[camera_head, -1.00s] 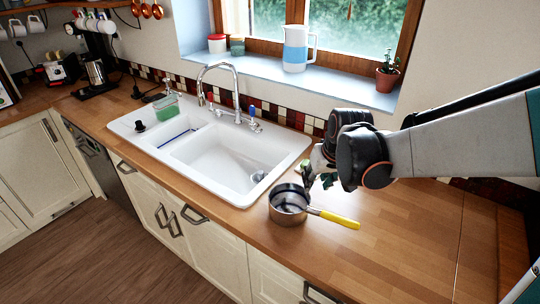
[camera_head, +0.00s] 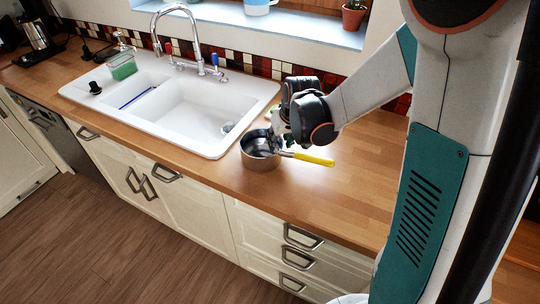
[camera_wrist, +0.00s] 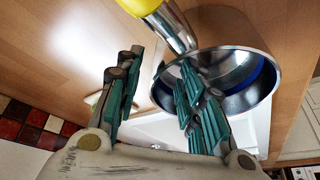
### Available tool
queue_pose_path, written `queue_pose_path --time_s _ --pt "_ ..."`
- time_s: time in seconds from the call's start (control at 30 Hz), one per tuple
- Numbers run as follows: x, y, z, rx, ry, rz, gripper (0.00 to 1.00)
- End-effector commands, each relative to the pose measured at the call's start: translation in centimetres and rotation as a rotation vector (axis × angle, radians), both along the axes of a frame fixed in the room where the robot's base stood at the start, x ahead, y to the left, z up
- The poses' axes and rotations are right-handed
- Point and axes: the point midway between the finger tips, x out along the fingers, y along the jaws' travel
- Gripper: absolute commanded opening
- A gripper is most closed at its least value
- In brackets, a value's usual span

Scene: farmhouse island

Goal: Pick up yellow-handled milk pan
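The milk pan (camera_head: 259,163) is a steel pot with a yellow handle (camera_head: 315,159). It stands upright on the wooden counter, right of the sink, with the handle pointing right. My gripper (camera_head: 277,143) is at the pan's rim on the handle side. In the wrist view my gripper (camera_wrist: 157,68) has its two fingers apart with nothing clamped between them. The right finger overlaps the open pan (camera_wrist: 262,85); whether it touches is unclear. The left finger is outside the pan, and the handle (camera_wrist: 140,6) runs past the fingertips at the top.
The white sink (camera_head: 185,112) with its tap (camera_head: 198,40) lies left of the pan. A green container (camera_head: 122,66) stands at its back left. A potted plant (camera_head: 353,18) is on the windowsill. The counter (camera_head: 335,190) right of the pan is clear.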

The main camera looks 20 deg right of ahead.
Motion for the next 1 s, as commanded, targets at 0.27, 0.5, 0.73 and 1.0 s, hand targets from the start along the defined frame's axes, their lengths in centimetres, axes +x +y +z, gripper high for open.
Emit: queue_pose_path --time_s 0.27,0.5,0.73,1.0 --pt "0.68 0.11 -1.67 0.0 0.0 0.0 0.36" --pt "0.68 0.09 -1.64 0.0 0.0 0.0 0.02" --pt "0.68 0.1 -1.61 0.0 0.0 0.0 0.0" --pt "0.68 0.1 -1.13 0.0 0.0 0.0 0.0"
